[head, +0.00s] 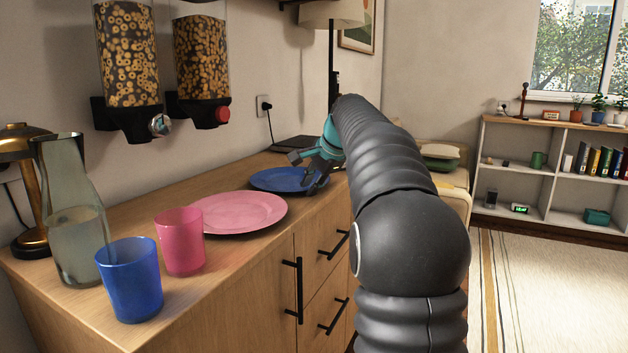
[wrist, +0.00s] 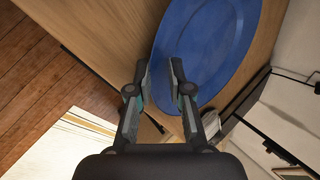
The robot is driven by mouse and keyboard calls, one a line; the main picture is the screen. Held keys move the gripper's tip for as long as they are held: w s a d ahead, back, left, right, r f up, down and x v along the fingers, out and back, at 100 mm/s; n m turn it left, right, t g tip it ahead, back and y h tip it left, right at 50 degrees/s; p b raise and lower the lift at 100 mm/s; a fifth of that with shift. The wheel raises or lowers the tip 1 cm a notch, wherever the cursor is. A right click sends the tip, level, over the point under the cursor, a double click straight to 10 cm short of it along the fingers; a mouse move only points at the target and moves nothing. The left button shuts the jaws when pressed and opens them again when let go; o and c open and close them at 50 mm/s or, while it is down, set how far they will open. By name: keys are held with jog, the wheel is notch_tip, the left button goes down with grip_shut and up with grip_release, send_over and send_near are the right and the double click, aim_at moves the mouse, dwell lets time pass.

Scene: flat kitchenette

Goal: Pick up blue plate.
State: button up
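The blue plate (head: 278,180) lies flat on the wooden counter, behind the pink plate in the head view. It fills the upper middle of the wrist view (wrist: 205,45). My gripper (head: 304,170) is at the plate's right side in the head view, with its fingers over or close to the rim. In the wrist view my gripper (wrist: 158,72) has its two fingers apart, with a gap between the tips at the near edge of the plate. Nothing is seen held between them. I cannot tell whether a finger touches the plate.
A pink plate (head: 238,213), a pink cup (head: 180,242), a blue cup (head: 130,280) and a glass carafe (head: 73,215) stand on the counter (head: 225,262). Cereal dispensers (head: 128,60) hang on the wall above. A dark flat object (head: 293,143) lies behind the blue plate.

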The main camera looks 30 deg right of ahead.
jog(key=shift+c, duration=0.2)
grip_shut()
jog(key=shift+s, duration=0.1)
